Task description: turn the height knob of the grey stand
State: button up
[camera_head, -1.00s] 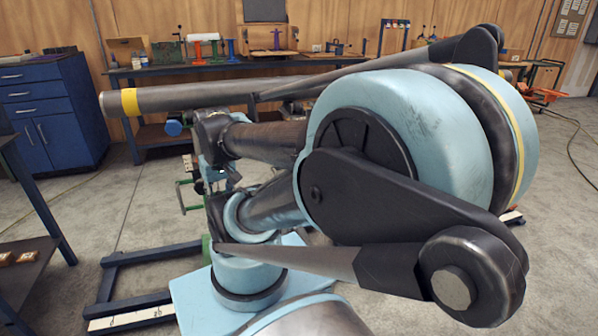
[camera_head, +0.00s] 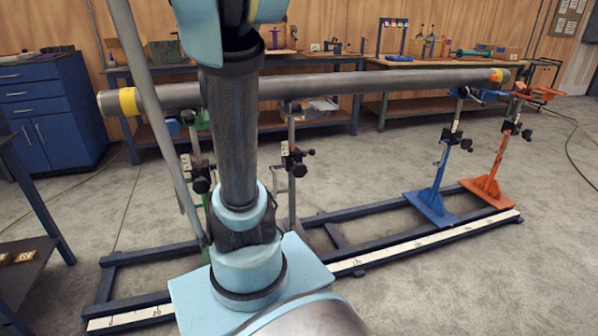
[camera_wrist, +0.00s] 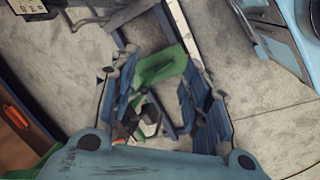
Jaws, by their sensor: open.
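The grey stand (camera_head: 291,195) stands upright under the long pipe (camera_head: 350,84) in the head view, just right of my arm. Dark knobs (camera_head: 298,160) stick out from its post at mid height; I cannot tell them apart clearly. My gripper does not show in the head view. In the wrist view my gripper (camera_wrist: 160,72) is open, its fingers spread left and right. Between and beyond them lie a green foot (camera_wrist: 165,65) and a dark knob-like part (camera_wrist: 150,118), with no clear contact. I cannot make out the grey stand in the wrist view.
A green stand (camera_head: 200,150) is partly hidden by my arm. A blue stand (camera_head: 438,180) and an orange stand (camera_head: 490,165) are at the right. A floor rail frame (camera_head: 400,246) runs below. Workbenches and a blue cabinet (camera_head: 52,110) line the back. Floor at right is clear.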

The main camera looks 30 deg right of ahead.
jog(key=w+d+n+g+h, duration=0.1)
jog(key=w+d+n, duration=0.3)
jog(key=w+d, duration=0.5)
jog(key=n+g+h, duration=0.1)
jog(key=n, duration=0.3)
send_near(297, 164)
jog(key=x, duration=1.2)
jog(key=shift+s+d+f, duration=0.1)
jog(key=shift+s+f, duration=0.15)
jog(key=shift+f, duration=0.1)
grip_shut()
